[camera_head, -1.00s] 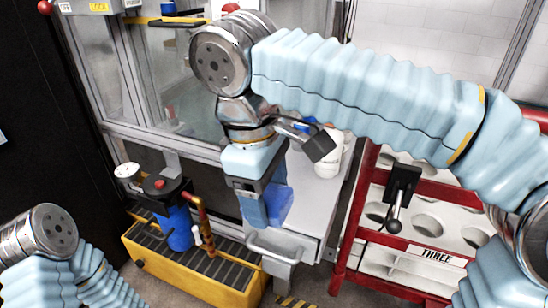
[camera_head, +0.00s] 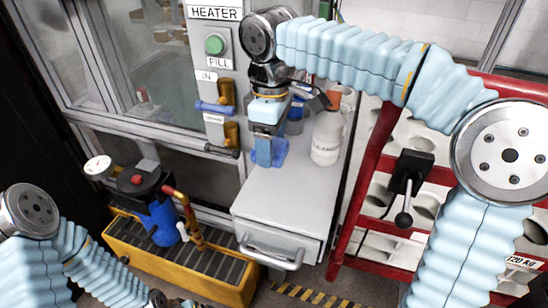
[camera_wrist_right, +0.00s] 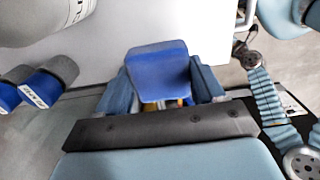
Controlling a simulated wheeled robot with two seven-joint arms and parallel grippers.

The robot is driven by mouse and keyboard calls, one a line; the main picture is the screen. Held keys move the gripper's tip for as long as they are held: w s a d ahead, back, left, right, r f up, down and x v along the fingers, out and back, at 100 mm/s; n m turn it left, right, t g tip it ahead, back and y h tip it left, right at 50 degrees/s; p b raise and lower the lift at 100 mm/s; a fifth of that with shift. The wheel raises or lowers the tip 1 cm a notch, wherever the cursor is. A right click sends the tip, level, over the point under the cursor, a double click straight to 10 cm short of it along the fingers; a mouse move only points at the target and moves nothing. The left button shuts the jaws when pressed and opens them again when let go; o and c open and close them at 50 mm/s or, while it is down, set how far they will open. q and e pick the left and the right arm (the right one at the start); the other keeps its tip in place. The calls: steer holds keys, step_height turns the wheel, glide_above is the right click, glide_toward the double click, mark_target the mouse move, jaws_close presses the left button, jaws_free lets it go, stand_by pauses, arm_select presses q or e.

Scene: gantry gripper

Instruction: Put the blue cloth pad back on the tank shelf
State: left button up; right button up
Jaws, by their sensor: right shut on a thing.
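My right gripper (camera_head: 266,150) points down over the grey shelf top (camera_head: 290,188) beside the glass tank. It is shut on the blue cloth pad (camera_head: 280,153), which shows partly behind the fingers. In the right wrist view, the pad (camera_wrist_right: 158,68) sits between the two blue fingers of the right gripper (camera_wrist_right: 162,88). I cannot tell whether the pad touches the shelf. My left arm shows at the lower left; its gripper fingers are not visible.
A white bottle (camera_head: 327,138) stands on the shelf, right of the pad. Blue and orange containers are partly hidden behind the gripper. The heater panel (camera_head: 212,60) with valves is left. A red rack (camera_head: 385,150) stands right. The shelf's front is bare, above a drawer handle (camera_head: 272,258).

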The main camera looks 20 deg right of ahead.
mark_target(274, 139)
steer(key=f, duration=0.1)
steer(key=w+f, duration=0.1)
steer(key=f, duration=0.1)
steer(key=d+f+b, duration=0.1)
steer(key=shift+w+f, duration=0.3)
steer(key=shift+f, duration=0.35)
steer(key=shift+f, duration=0.1)
steer(key=o, duration=1)
step_height(274, 139, up, 11)
steer(key=p, duration=0.3)
steer(key=shift+r, duration=0.6)
